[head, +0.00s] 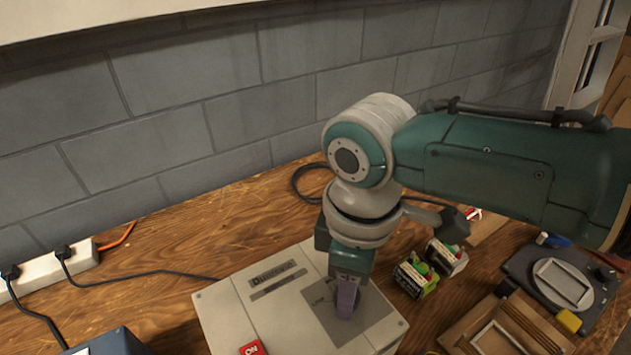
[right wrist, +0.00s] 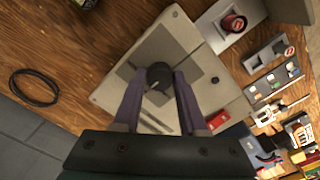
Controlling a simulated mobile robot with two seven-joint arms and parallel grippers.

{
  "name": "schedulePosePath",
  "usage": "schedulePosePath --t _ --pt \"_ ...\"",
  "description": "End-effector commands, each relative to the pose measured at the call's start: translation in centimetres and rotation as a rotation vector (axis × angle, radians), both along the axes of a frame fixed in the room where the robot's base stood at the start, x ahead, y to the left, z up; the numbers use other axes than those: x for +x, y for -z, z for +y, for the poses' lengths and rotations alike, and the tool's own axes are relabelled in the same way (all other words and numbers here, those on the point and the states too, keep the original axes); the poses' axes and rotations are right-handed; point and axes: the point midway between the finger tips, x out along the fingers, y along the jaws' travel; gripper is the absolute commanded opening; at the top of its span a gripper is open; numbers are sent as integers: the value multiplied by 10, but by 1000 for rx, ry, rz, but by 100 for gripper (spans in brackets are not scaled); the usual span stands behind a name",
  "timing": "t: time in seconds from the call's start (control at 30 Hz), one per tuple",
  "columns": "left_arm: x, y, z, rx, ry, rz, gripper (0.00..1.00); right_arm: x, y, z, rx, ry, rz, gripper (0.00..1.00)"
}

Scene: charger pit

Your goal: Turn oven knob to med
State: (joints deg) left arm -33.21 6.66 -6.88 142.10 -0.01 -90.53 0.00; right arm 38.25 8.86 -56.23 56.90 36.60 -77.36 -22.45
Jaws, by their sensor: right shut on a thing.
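The oven (head: 240,310) is a pale grey box with a dark nameplate, lying on the wooden bench with its panel facing up. Its dark round knob (right wrist: 160,75) sits on a grey square patch and shows between my fingers in the right wrist view. My right gripper (head: 346,300) comes down from above and is shut on the knob, one purple-grey finger on either side. It also shows in the right wrist view (right wrist: 159,88). A label, seemingly "LOW", is beside the knob in the head view; other markings are hidden or too small. My left gripper is not in view.
A red ON switch (head: 252,348) is at the oven's front edge. Small green-and-white boxes (head: 415,276) stand right of the oven, with a dark scale-like device (head: 560,285) and wooden frames beyond. A power strip (head: 50,275) and cables lie left. A grey block wall stands behind.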

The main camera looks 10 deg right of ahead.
Motion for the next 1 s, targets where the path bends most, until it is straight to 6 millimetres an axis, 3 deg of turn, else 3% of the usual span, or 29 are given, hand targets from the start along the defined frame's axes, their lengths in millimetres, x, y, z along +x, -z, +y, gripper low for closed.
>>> schedulePosePath --t 0.43,0.47,0.5,0.7,1.0 --pt "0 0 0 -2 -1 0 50 0 -1 1 4 -9 -1 0" --pt "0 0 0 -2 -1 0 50 0 -1 1 4 -9 -1 44" --pt "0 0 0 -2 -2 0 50 0 -1 1 4 -9 -1 48" --pt "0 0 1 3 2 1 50 0 0 1 2 -9 -1 71" --pt "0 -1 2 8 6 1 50 0 -3 0 1 -8 0 72"
